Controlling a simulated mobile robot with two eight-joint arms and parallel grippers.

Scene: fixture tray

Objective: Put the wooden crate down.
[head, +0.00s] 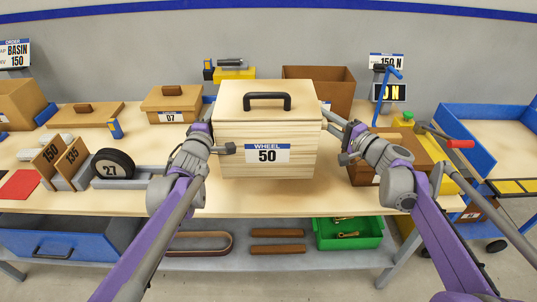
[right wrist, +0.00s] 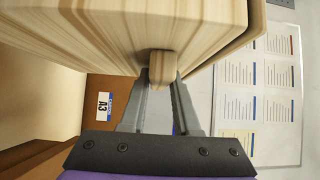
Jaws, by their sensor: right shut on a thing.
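The wooden crate (head: 268,165) is a pale box with a lid, a black handle on top and a label reading WHEEL 50. It is upright over the middle of the bench (head: 110,193); I cannot tell whether its underside touches the bench. My right gripper (head: 338,140) is at the crate's right side. In the right wrist view my right gripper (right wrist: 160,85) is shut on a small wooden knob on the crate (right wrist: 110,45). My left gripper (head: 222,149) is at the crate's left front edge, and its grip is not clear.
A brown box (head: 362,175) stands close on the right, and an open brown bin (head: 335,85) is behind. Bare bench shows in front of the crate.

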